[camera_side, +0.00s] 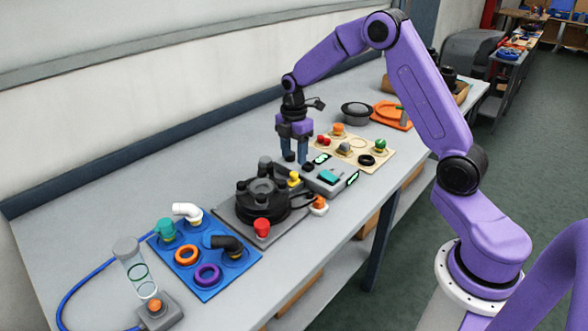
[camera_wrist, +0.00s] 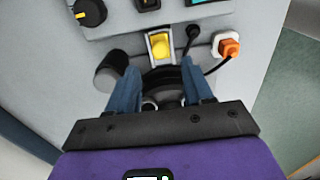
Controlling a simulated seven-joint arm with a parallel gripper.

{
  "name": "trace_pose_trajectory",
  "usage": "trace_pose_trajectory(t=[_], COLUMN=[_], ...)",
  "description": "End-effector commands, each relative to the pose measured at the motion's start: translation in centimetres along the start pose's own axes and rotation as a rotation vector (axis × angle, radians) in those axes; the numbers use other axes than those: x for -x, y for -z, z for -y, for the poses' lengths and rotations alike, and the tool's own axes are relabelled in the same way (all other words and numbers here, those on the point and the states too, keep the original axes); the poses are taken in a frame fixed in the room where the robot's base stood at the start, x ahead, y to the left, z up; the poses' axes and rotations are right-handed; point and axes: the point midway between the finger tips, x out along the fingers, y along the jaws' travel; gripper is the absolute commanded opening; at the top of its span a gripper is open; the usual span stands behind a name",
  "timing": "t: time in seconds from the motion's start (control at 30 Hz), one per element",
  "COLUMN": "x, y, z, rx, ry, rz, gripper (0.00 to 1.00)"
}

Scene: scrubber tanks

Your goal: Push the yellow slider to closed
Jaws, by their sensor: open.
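The yellow slider (camera_wrist: 160,46) sits in a small pale bracket on the grey bench, between a grey control box and a round black tank assembly. In the side view the yellow slider (camera_side: 293,179) shows beside the black assembly (camera_side: 262,195). My gripper (camera_side: 295,159) is above and behind that spot, with its blue fingers pointing down. In the wrist view my gripper (camera_wrist: 161,82) is open and empty, with the slider beyond and between its fingertips, apart from them. The slider's exact travel position cannot be told.
The control box (camera_side: 331,179) with a black knob (camera_wrist: 90,12) stands close by. An orange-capped plug (camera_wrist: 229,46) lies right of the slider. A blue board (camera_side: 205,270) with fittings and a beige board (camera_side: 375,155) with buttons flank the area.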

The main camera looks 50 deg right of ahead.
Motion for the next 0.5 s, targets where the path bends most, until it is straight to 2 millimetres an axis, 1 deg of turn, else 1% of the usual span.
trace_pose_trajectory(t=[0.03, 0.2, 0.3, 0.5], x=[-1.1, -3.7, -4.8, -5.9], y=[0.0, 0.0, 0.0, 0.0], z=[0.1, 0.1, 0.0, 0.0], rx=[0.000, 0.000, 0.000, 0.000], ry=[0.005, 0.003, 0.002, 0.000], rz=[0.000, 0.000, 0.000, 0.000], gripper=[0.51, 0.51, 0.51, 0.51])
